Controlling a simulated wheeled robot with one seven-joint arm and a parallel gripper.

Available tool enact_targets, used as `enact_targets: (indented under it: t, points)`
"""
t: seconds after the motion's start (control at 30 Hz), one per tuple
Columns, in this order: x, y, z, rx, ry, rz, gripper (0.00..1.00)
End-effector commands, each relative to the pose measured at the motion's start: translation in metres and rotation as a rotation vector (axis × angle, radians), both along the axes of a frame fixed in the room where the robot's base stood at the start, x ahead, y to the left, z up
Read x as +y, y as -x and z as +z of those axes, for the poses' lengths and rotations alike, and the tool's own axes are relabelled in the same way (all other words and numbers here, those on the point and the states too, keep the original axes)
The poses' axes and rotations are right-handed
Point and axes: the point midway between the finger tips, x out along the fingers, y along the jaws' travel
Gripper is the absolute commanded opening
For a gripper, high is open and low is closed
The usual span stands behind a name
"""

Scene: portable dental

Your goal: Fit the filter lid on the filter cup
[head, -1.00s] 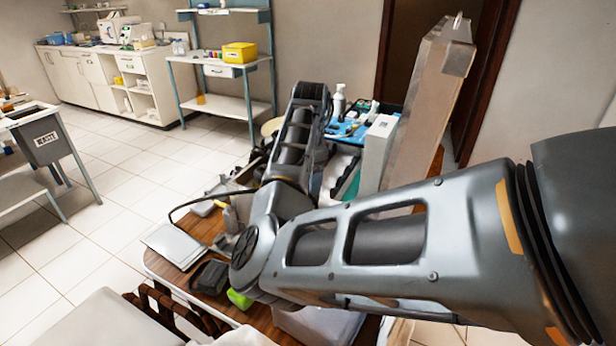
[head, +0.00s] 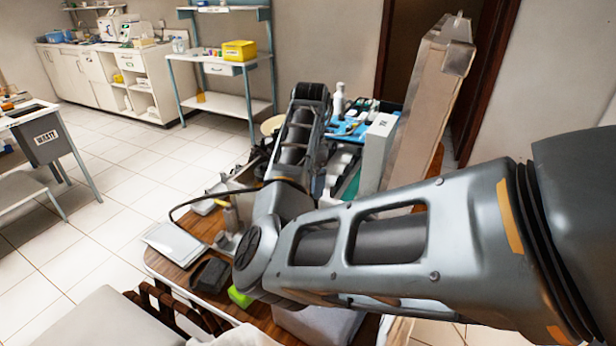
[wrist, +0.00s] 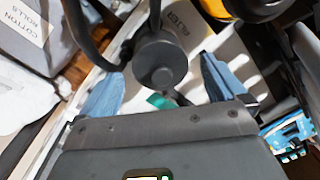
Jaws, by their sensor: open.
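In the wrist view, my gripper (wrist: 163,66) is open, with its two blue fingertips spread apart. A dark grey round part (wrist: 160,58) with a small knob on its face lies in the picture between the fingertips. I cannot tell whether it is the filter lid or the filter cup, or whether a finger touches it. Dark hose-like curves run beside it. In the head view, my arm hides the gripper and the middle of the table, and I cannot make out the lid or cup there.
The wooden table (head: 172,264) carries a silver flat case (head: 174,243), a dark open box (head: 209,275) and a lime-green item (head: 239,297). A tall white box (head: 378,150) and blue tray (head: 345,128) stand behind my arm. In the wrist view, a cotton rolls box (wrist: 38,32) is at upper left.

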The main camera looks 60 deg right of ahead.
Motion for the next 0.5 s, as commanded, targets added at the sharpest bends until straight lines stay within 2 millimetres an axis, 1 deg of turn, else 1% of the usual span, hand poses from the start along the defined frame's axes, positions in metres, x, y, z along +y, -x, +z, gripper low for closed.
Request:
enact_targets:
  t: [0.17, 0.27, 0.37, 0.5]
  points:
    - [0.0, 0.0, 0.001, 0.0, 0.0, 0.0, 0.97]
    - [0.0, 0.0, 0.007, -0.001, 0.001, 0.0, 0.97]
    - [0.0, 0.001, 0.02, -0.003, 0.002, -0.001, 0.97]
    - [0.001, 0.001, 0.044, -0.003, 0.003, -0.002, 0.97]
